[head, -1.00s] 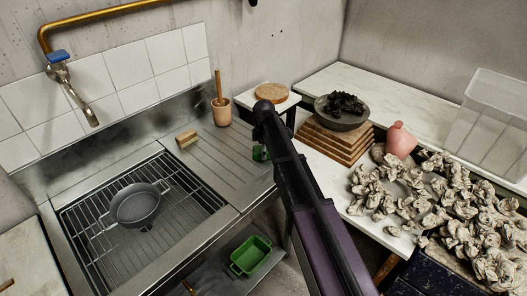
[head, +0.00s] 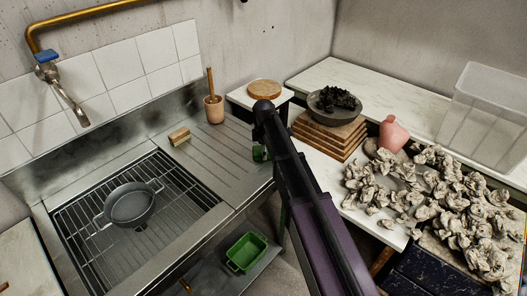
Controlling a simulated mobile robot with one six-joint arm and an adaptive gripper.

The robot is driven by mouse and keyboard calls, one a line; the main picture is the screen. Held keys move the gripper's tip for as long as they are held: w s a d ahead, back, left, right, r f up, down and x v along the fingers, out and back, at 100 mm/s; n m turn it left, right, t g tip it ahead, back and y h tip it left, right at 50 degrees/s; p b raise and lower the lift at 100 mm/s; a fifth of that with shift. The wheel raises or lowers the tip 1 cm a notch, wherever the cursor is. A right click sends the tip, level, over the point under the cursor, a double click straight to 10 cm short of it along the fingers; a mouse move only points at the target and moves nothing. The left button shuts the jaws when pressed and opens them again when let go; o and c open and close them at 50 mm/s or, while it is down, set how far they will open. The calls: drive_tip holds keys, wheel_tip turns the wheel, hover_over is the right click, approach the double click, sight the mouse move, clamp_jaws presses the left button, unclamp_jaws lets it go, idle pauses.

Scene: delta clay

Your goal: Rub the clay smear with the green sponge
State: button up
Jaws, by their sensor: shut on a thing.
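My arm reaches in from the bottom right and hides most of my gripper (head: 268,151). A small part of the green sponge (head: 258,154) shows at the arm's left edge, held in my gripper at the right end of the ribbed steel drainboard (head: 215,158). The rest of the sponge is hidden behind the arm. I cannot tell whether the sponge touches a surface. I cannot make out the clay smear; it may be behind the arm.
A wooden brush (head: 180,136) and a cup with a pestle (head: 214,108) stand on the drainboard. A grey pan (head: 130,205) sits on the sink rack. A green tub (head: 246,252) is below. Stacked boards (head: 328,138), a pink vase (head: 393,134) and crumpled lumps (head: 450,205) crowd the right counter.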

sight(257, 147)
drive_tip(key=shift+s+d, duration=0.1)
drive_tip(key=shift+d, duration=0.05)
drive_tip(key=shift+s+d+f, duration=0.15)
drive_tip(key=shift+s+d, duration=0.9)
drive_tip(key=shift+d, duration=0.2)
drive_tip(key=shift+w, duration=0.1)
drive_tip(key=shift+w+a, duration=0.55)
drive_tip(key=shift+a, duration=0.2)
drive_tip(key=shift+w+a, duration=0.5)
drive_tip(key=shift+a, duration=0.2)
drive_tip(key=shift+w+a, duration=0.1)
drive_tip(key=shift+w+a, duration=1.05)
drive_tip(key=shift+a, duration=0.2)
